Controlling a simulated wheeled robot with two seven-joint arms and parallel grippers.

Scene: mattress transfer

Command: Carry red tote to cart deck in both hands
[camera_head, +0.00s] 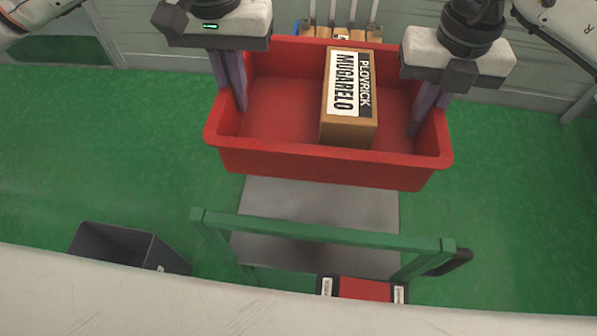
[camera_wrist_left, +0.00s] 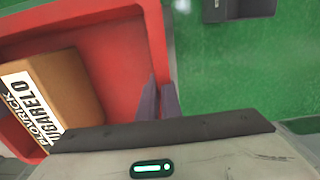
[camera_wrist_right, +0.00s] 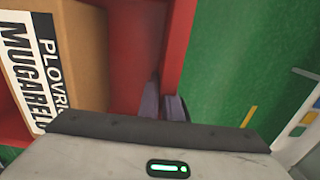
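The red tote (camera_head: 320,165) is level in the head view, over the far part of the cart's grey deck (camera_head: 320,198). A brown carton (camera_head: 345,133) with a white and black label stands inside it. My left gripper (camera_head: 240,105) is shut on the tote's left end wall, and my right gripper (camera_head: 415,130) on its right end wall. The wrist views show the finger pairs closed around the tote's rim (camera_wrist_left: 155,50) (camera_wrist_right: 178,45). The tote hides the deck's far end, and I cannot tell the gap beneath it.
The cart's green handle frame (camera_head: 320,232) crosses the near side of the deck. A dark grey bin (camera_head: 128,245) stands at the left. A red and black object (camera_head: 365,289) shows behind the pale near surface (camera_head: 250,305). Green floor (camera_head: 100,150) is clear at left.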

